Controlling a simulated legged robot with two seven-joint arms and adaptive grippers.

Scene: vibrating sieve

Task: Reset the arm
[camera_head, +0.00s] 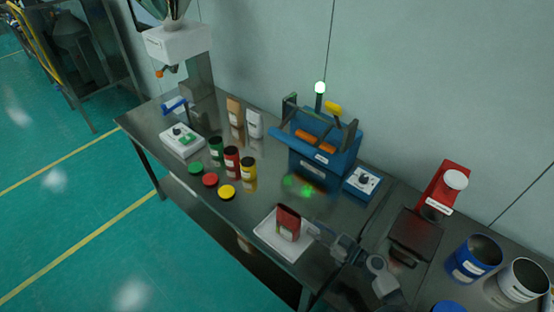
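My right arm reaches in from the lower right, and its gripper (314,231) is at the right edge of a white tray (268,240). A dark red block-like container (289,221) stands in the tray, just left of the gripper. A gap between the gripper and the container is hard to make out. The fingers are too small and dark to tell whether they are open or shut. My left gripper is not in view.
Green, red and yellow jars (232,163) stand mid-table with loose lids (210,180) in front. The blue sieve machine (318,150) stands behind, its control box (362,181) to the right. A scale (182,140), red device (445,188) and blue bucket (472,259) flank the area.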

